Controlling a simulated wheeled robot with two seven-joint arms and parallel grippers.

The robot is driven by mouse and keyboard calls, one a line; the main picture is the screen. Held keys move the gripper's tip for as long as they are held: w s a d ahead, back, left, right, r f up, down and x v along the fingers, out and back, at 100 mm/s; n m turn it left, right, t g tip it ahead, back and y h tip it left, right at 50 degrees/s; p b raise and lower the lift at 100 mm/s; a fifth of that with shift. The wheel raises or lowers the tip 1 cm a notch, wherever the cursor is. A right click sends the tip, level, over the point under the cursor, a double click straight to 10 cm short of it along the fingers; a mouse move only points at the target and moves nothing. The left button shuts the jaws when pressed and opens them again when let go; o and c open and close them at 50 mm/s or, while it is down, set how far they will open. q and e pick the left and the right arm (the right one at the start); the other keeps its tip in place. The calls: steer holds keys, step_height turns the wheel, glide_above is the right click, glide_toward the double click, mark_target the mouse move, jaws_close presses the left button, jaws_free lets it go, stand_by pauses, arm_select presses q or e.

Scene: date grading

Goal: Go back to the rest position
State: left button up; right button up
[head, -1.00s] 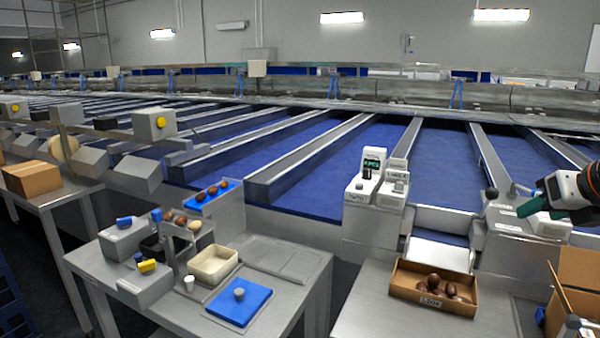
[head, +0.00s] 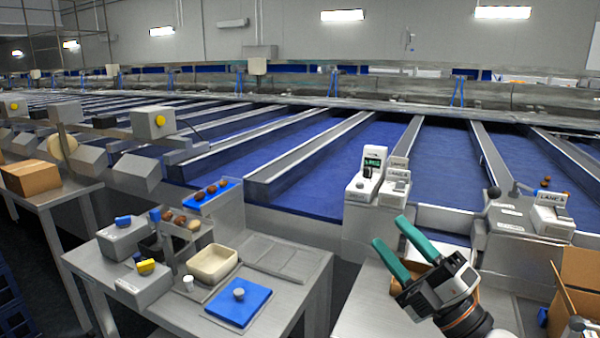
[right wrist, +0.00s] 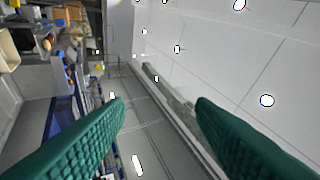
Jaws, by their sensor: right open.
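My right gripper (head: 396,248) has two green fingers spread apart with nothing between them. In the head view it is raised above the right-hand table, in front of the cardboard tray (head: 408,266), and hides most of that tray. My left gripper does not show in either view.
A left table holds a cream bin (head: 213,281), a blue mat (head: 222,308) and a small sorting stand. A weighing device (head: 366,187) and a lane box (head: 552,219) stand behind the right table. An open cardboard box (head: 580,275) is at far right.

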steer(key=s+d+f+m+g+h, duration=0.15)
steer(key=d+f+m+h, duration=0.35)
steer(key=f+m+h, duration=0.5)
steer(key=s+d+f+m+g+h, duration=0.15)
steer(key=d+f+m+h, duration=0.35)
steer(key=f+m+h, duration=0.5)
steer(key=s+a+f+m+g+y, duration=0.2)
steer(key=s+f+g, duration=0.4)
steer(key=s+f, duration=0.45)
steer(key=s+a+f+m+g+y, duration=0.2)
steer(key=s+f+g, duration=0.4)
steer(key=s+f, duration=0.45)
steer(key=s+f+g+p, duration=0.1)
steer(key=s+f+p, duration=0.15)
steer(key=f, duration=2.25)
steer(key=s+d+f+g, duration=0.1)
steer(key=s+d+f, duration=0.2)
steer(key=s+f, duration=0.9)
steer(key=s, duration=0.4)
steer(key=shift+f, duration=0.3)
